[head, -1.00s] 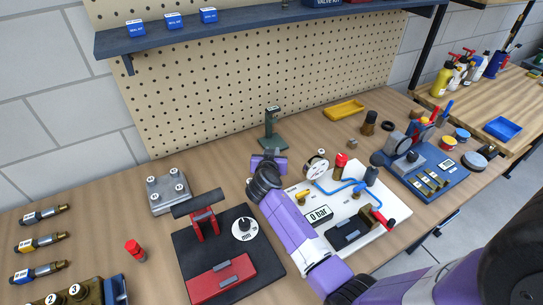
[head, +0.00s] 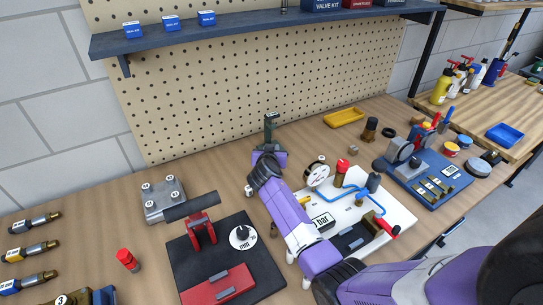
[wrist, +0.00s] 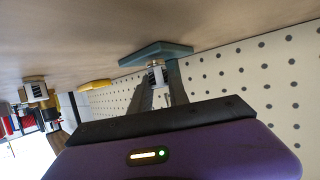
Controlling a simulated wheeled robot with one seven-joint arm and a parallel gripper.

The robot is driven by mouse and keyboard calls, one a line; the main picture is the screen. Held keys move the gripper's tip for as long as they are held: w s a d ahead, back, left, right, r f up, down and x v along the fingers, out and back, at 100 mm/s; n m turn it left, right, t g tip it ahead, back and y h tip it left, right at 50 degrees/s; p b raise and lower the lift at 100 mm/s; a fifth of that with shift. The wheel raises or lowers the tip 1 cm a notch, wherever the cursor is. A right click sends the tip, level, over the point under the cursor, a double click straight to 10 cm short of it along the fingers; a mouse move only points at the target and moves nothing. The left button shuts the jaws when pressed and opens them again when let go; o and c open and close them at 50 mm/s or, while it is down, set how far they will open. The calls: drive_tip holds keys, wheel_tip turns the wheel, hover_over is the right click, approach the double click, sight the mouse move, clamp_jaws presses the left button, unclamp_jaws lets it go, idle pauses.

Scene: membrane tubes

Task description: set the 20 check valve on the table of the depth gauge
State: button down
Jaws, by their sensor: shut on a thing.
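The depth gauge is a small dark-green stand (head: 270,128) near the pegboard, its base hidden in the head view behind my gripper (head: 268,156). In the wrist view, which is upside down, its flat green base (wrist: 160,52) shows just beyond my fingertips (wrist: 162,70). My gripper is shut on a small pale, metallic piece (wrist: 157,76) with a dark band, apparently the 20 check valve; its label cannot be read. The piece overlaps the edge of the green base in view. I cannot tell whether it touches it.
A white board with a blue tube (head: 392,212) lies right of my arm, and a black plate with a red clamp (head: 262,270) lies left. The pegboard (head: 200,110) rises close behind the gauge.

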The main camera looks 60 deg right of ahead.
drive_tip(key=shift+w+d+f+b, duration=0.1)
drive_tip(key=shift+w+d+b, duration=0.35)
drive_tip(key=shift+d+b, duration=0.3)
drive_tip(key=shift+w+d+f+b, duration=0.1)
drive_tip(key=shift+w+d+b, duration=0.35)
drive_tip(key=shift+d, duration=0.35)
drive_tip(key=shift+d+r+b, duration=0.3)
drive_tip(key=shift+r, duration=0.15)
drive_tip(key=shift+d, duration=0.1)
drive_tip(key=c, duration=1.2)
unclamp_jaws()
drive_tip(key=shift+s, duration=0.1)
drive_tip(key=p+v, duration=0.2)
drive_tip(key=v, duration=0.1)
drive_tip(key=p+v, duration=0.2)
drive_tip(key=v, duration=0.2)
drive_tip(key=shift+a+f, duration=0.15)
drive_tip(key=shift+a, duration=0.25)
drive_tip(key=shift+s+a+p, duration=0.15)
drive_tip(key=shift+a+p, duration=0.15)
drive_tip(key=shift+a, duration=0.05)
